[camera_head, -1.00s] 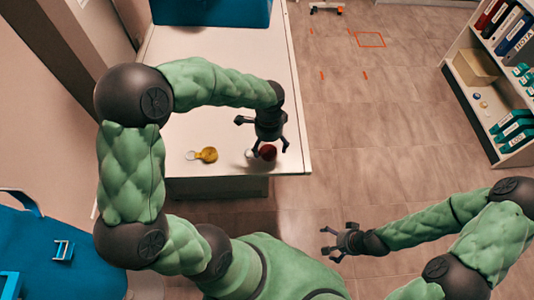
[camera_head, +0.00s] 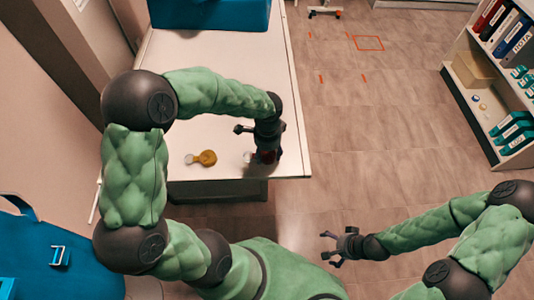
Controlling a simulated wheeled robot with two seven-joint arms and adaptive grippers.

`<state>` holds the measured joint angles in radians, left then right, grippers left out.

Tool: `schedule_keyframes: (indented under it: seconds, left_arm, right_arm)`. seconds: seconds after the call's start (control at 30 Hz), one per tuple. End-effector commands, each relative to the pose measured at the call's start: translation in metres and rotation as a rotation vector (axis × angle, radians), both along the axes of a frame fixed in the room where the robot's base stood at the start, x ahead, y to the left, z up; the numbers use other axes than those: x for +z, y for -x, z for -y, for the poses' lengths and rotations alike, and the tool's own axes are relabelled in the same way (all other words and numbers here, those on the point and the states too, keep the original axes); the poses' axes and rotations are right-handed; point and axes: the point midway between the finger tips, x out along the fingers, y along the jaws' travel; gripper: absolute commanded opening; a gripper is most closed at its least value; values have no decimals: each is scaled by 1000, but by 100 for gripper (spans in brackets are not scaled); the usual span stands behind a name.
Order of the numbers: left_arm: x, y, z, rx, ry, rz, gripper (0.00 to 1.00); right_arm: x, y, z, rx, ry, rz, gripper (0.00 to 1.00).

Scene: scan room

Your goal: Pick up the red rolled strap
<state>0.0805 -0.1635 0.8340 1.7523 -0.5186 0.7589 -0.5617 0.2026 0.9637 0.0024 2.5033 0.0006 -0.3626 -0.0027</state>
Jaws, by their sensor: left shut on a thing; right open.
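The red rolled strap (camera_head: 266,156) is at the front right part of the white table (camera_head: 225,55). It is mostly hidden under my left gripper (camera_head: 266,158), which has come down over it from above and is shut on it. A small pale end of the strap (camera_head: 247,157) shows at its left. The strap appears to be at table level. My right gripper (camera_head: 340,246) is open and empty, over the floor to the right of the table.
A blue box (camera_head: 210,14) stands at the table's back. A shelf with binders (camera_head: 508,90) is at far right. The floor between is mostly clear.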

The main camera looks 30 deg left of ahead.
Motion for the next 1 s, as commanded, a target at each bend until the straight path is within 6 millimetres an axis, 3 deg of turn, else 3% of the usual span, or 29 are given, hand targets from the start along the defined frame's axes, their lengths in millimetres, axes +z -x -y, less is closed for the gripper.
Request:
schedule_keyframes:
  seconds: [0.17, 0.37, 0.67, 0.8, 1.0]
  left_arm:
    - [9, 0, 0, 0, 0, 0, 26]
    - [36, -2, -1, 0, -1, 3, 26]
    - [98, -52, -24, 2, -1, 3, 26]
    - [108, -81, -37, 2, -1, -1, 26]
    - [122, -110, -51, 1, -1, -1, 26]
  right_arm:
    - [3, 0, 0, 0, 0, 0, 100]
    - [12, 0, 0, 0, 0, 0, 100]
    - [32, 0, 0, 0, 0, 0, 100]
    - [38, 0, 0, 0, 0, 0, 100]
    - [44, 0, 0, 0, 0, 0, 100]
